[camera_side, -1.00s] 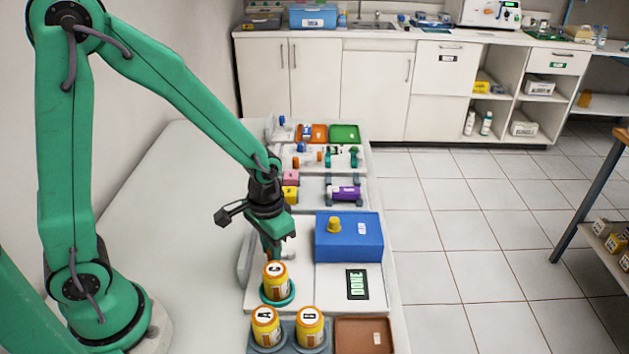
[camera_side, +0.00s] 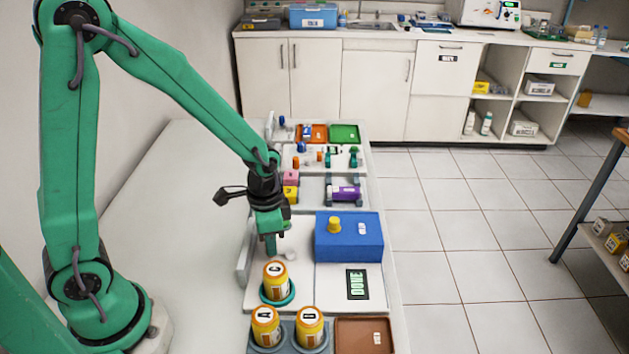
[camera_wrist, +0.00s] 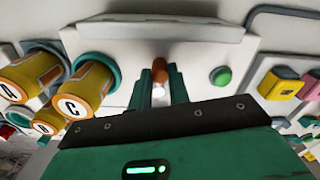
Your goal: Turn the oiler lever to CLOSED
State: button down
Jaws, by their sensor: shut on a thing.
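My gripper (camera_side: 270,248) is low over the white station, just behind the jar marked C (camera_side: 275,273). In the wrist view my gripper's teal fingers (camera_wrist: 159,82) are shut on an orange-brown piece (camera_wrist: 160,62), which I take for the oiler lever. A small pale part shows below it between the fingers. The fingers hide much of the lever, and no OPEN or CLOSED mark on it can be read. A green round button (camera_wrist: 221,77) is on the white panel to the right of the fingers.
Jar C stands in a teal ring close in front of the gripper, with jars A (camera_side: 266,325) and B (camera_side: 310,325) nearer the camera. A blue box (camera_side: 350,245) with a yellow knob stands to the right. A low white wall (camera_side: 244,265) stands left.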

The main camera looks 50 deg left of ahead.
jog(key=c, duration=1.3)
grip_release()
jog(key=shift+r, duration=0.1)
jog(key=shift+r, duration=3.8)
jog(key=shift+r, duration=0.1)
jog(key=shift+s+r, duration=0.15)
jog(key=shift+r, duration=0.25)
jog(key=shift+s+a+r+n+t, duration=0.55)
jog(key=shift+s+r+n+t, duration=0.45)
jog(key=shift+s+r, duration=0.8)
jog(key=shift+s+a+r+n+t, duration=0.5)
jog(key=shift+s+r+n+t, duration=0.7)
jog(key=shift+r, duration=0.95)
jog(key=shift+s+a+r+n+t, duration=0.6)
jog(key=shift+s+r+n, duration=0.2)
jog(key=shift+s+r, duration=1.1)
